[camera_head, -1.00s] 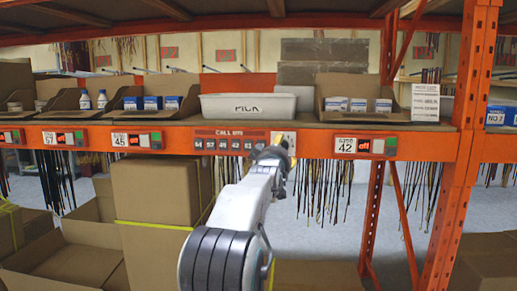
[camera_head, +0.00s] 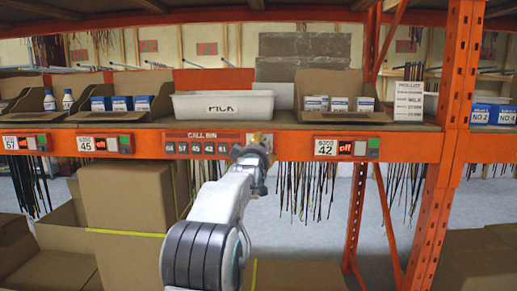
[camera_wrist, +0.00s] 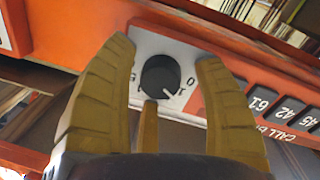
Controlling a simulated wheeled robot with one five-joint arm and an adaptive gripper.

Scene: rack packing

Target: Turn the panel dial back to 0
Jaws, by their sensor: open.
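The panel dial (camera_wrist: 158,74) is a round black knob with a white pointer line, on a white plate (camera_wrist: 150,42) in the wrist view. The picture is tilted there. The pointer is directed to the lower right, near small marks, and a "0" is printed just right of the knob. My gripper (camera_wrist: 164,51) is open, with yellow fingers on the left and right of the dial and a third finger below it. I cannot tell whether any finger touches the knob. In the head view my gripper (camera_head: 257,152) is at the shelf's front beam and hides the dial.
The orange beam (camera_head: 290,146) carries a CALL BIN strip (camera_head: 205,135) left of the gripper and a 42 label with a red display (camera_head: 346,148) to the right. A white PICK bin (camera_head: 222,110) stands above. Cardboard boxes (camera_head: 128,190) stand below left.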

